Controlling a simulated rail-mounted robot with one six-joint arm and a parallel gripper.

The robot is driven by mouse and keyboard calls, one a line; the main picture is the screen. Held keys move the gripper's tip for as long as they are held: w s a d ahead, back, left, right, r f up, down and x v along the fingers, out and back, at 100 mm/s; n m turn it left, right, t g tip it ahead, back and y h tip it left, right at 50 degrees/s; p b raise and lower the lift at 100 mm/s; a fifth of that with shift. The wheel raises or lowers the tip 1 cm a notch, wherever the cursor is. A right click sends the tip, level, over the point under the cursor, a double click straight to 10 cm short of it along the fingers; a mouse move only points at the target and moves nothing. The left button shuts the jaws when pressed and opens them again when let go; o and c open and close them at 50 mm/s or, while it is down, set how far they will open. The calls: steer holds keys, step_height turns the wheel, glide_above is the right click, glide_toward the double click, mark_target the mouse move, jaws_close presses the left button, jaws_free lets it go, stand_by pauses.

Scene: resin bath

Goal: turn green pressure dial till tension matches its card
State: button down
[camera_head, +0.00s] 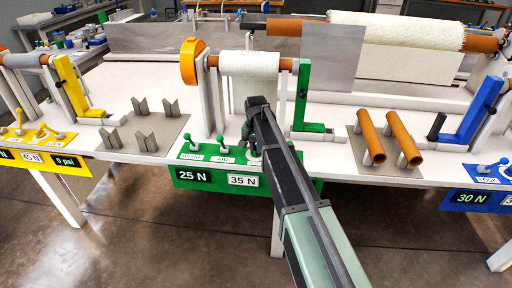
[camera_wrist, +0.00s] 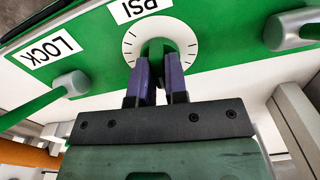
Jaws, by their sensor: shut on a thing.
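The green pressure dial (camera_wrist: 157,46) shows in the wrist view, in a white ring with tick marks beside an upside-down PSI label (camera_wrist: 138,8). My gripper (camera_wrist: 160,82) has its two purple fingers closed on the dial, one on each side. In the head view my gripper (camera_head: 251,150) reaches down to the green panel (camera_head: 185,155) and hides most of the dial. Below the panel, the green front strip carries a black display (camera_head: 193,175) reading 25 N and a white card (camera_head: 243,181) reading 35 N.
Green levers (camera_head: 222,144) stand left of my gripper. In the wrist view, one lever (camera_wrist: 70,84) is by the LOCK label and another (camera_wrist: 292,28) is at the right. A green bracket (camera_head: 302,115) stands right of my arm. Yellow (camera_head: 40,135) and blue (camera_head: 495,172) stations flank this one.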

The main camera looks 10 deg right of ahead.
steer(key=m, duration=0.4)
steer(key=shift+m, duration=1.9)
steer(key=c, duration=1.1)
jaws_free()
steer(key=shift+c, duration=0.2)
step_height(320, 180, up, 11)
steer(key=p, duration=1)
steer(key=shift+p, duration=0.4)
